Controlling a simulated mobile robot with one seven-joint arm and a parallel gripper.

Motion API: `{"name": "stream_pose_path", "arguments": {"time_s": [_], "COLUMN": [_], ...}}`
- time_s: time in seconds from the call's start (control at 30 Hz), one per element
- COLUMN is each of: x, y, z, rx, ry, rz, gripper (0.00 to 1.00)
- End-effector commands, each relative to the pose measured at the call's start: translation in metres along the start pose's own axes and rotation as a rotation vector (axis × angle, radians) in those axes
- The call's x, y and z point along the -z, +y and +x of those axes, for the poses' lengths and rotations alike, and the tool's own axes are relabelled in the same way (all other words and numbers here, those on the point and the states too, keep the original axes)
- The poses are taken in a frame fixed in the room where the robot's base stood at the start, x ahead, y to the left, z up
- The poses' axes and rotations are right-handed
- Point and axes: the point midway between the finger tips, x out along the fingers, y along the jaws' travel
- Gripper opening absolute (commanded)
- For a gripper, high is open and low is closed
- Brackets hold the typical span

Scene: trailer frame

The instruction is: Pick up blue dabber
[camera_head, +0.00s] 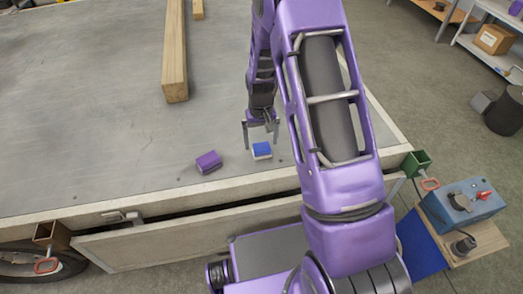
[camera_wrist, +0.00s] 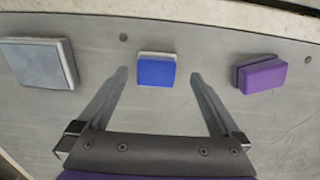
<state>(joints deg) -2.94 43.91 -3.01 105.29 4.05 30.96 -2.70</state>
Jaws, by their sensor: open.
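The blue dabber (camera_head: 262,150) is a small block with a blue top and a pale base. It lies on the grey trailer bed (camera_head: 95,130) near the front edge. My gripper (camera_head: 262,135) is open and empty above the bed, close to it. In the wrist view the blue dabber (camera_wrist: 157,70) shows between and slightly beyond the tips of my open gripper (camera_wrist: 158,75). Neither finger appears to touch it.
A purple block (camera_head: 208,162) lies left of the blue dabber in the head view; it also shows in the wrist view (camera_wrist: 260,74). The wrist view shows a grey square block (camera_wrist: 38,63) on the other side. A wooden beam (camera_head: 174,55) lies farther back.

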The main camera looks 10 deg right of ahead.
Motion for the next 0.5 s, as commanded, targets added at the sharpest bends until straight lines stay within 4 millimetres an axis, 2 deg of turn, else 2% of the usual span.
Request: {"name": "stream_pose_path", "arguments": {"time_s": [0.13, 0.4, 0.5], "x": [0.002, 0.006, 0.006], "y": [0.001, 0.005, 0.005], "z": [0.011, 0.049, 0.053], "rx": [0.0, 0.0, 0.0], "ry": [0.0, -0.001, 0.001], "rz": [0.001, 0.0, 0.0], "gripper": [1.0, 1.0, 1.0]}}
